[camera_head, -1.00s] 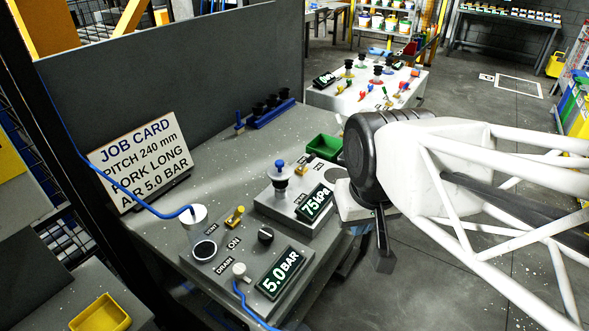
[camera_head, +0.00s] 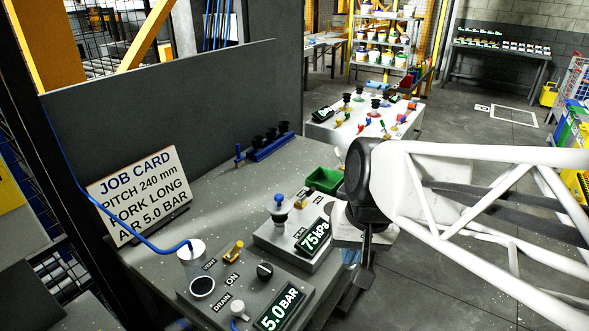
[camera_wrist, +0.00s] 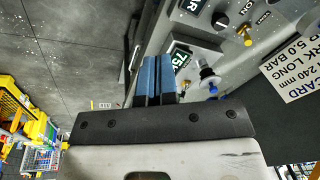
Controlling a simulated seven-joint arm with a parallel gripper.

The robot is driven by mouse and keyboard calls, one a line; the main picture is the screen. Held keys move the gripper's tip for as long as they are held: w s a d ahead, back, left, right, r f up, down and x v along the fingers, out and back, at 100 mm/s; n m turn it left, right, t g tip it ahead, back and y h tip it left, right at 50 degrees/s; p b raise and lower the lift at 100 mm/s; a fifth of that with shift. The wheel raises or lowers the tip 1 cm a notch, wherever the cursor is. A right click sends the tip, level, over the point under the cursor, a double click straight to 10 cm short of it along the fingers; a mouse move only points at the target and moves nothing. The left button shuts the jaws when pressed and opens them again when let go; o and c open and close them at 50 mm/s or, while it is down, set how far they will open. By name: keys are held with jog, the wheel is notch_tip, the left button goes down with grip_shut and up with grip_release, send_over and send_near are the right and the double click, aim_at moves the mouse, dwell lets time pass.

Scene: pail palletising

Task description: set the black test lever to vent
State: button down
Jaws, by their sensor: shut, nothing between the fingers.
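A black knob (camera_head: 265,270) stands on the grey front panel (camera_head: 215,308), close to the ON label and the 5.0 BAR display (camera_head: 279,308). I cannot tell whether it is the black test lever, nor its setting. A yellow lever (camera_head: 234,250) sits near the VENT label (camera_head: 209,265). The black knob also shows at the top of the wrist view (camera_wrist: 221,21). My gripper (camera_head: 352,292) is shut and empty, pointing down to the right of the panels, apart from them. Its blue-grey fingers (camera_wrist: 154,62) are together in the wrist view. My arm hides part of the bench's right side.
Behind the front panel is a grey box with a 75 kPa display (camera_head: 315,235) and a blue-topped plunger (camera_head: 279,204). A green tray (camera_head: 323,180) lies beyond it. A job card (camera_head: 140,190) and dark partition close off the left. Blue hose crosses there.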

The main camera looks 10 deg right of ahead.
jog(key=w+d+f+m+y, duration=0.2)
jog(key=w+f+m+y, duration=0.1)
jog(key=w+m, duration=0.4)
jog(key=w+d+f+m+y, duration=0.2)
jog(key=w+m+y, duration=0.2)
jog(key=w, duration=0.5)
jog(key=w+d+f+m+t+y, duration=0.2)
jog(key=w+d+f+m+t, duration=0.4)
jog(key=w+d+m, duration=0.4)
jog(key=shift+w+d+f+m, duration=0.45)
jog(key=shift+w+d, duration=0.8)
jog(key=shift+d, duration=0.45)
jog(key=shift+w+a+f, duration=0.1)
jog(key=shift+a, duration=0.05)
send_near(307, 195)
jog(key=f, duration=0.3)
jog(key=shift+w+d+f, duration=0.1)
jog(key=shift+w+d, duration=0.2)
jog(key=shift+w+a+r, duration=0.3)
jog(key=shift+w+a, duration=0.2)
jog(key=shift+a, duration=0.25)
jog(key=shift+w+a+r, duration=0.4)
jog(key=shift+w+a, duration=0.15)
jog(key=shift+a, duration=0.25)
